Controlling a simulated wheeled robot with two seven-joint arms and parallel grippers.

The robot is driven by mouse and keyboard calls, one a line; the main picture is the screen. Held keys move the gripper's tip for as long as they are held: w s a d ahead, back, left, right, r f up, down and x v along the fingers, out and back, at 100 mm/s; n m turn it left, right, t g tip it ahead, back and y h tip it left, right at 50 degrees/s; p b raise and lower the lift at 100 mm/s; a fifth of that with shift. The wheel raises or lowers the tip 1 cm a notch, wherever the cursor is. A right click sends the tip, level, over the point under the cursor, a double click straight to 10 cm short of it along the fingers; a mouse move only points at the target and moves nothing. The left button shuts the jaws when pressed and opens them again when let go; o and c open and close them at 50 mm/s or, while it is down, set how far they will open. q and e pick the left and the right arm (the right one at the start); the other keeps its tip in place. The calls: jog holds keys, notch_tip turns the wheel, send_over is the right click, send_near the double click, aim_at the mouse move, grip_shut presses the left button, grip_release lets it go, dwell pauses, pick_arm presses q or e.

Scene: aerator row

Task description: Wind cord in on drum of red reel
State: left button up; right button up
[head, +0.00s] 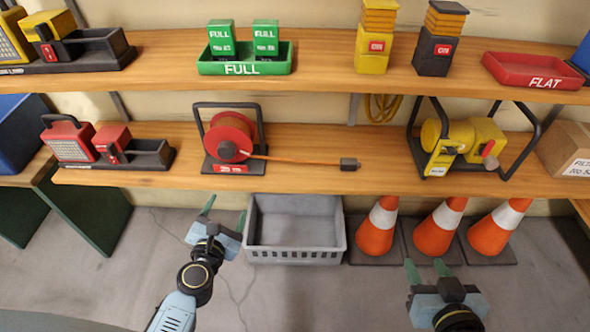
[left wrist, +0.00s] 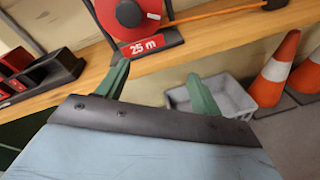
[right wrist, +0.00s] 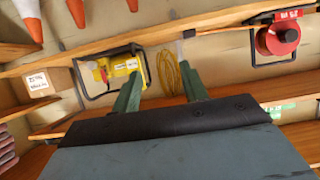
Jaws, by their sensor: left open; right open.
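The red reel (head: 231,137) stands on the lower shelf in a black frame, with an orange cord wound on its drum. A length of cord (head: 300,159) runs out to the right along the shelf and ends in a dark plug (head: 349,164). The reel also shows in the left wrist view (left wrist: 130,14), with a "25 m" label, and in the right wrist view (right wrist: 278,38). My left gripper (head: 226,219) is open and empty, below and in front of the reel. My right gripper (head: 428,272) is open and empty, low in front of the cones.
A grey crate (head: 295,256) stands on the floor below the reel. Orange cones (head: 376,232) stand right of it. The upper shelf (head: 330,62) overhangs the reel.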

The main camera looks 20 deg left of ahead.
pick_arm(q)
notch_tip(320, 180, up, 4)
jog(key=a+f+n+t+y+b, duration=0.1)
jog(key=a+n+y+b, duration=0.15)
jog(key=n, duration=0.35)
send_near(226, 154)
jog(key=x, duration=0.8)
jog(key=shift+a+f, duration=0.1)
jog(key=shift+f, duration=0.1)
jog(key=shift+w+a, duration=0.1)
jog(key=shift+w, duration=0.4)
pick_arm(e)
jog(key=shift+t, duration=0.7)
jog(key=r, duration=0.2)
jog(key=s+r, duration=0.1)
jog(key=r, duration=0.2)
jog(key=shift+s+d+r, duration=0.15)
jog(key=shift+s+r, duration=0.05)
jog(key=shift+r, duration=0.05)
pick_arm(q)
jog(key=c, duration=1)
pick_arm(e)
jog(key=shift+f, duration=0.15)
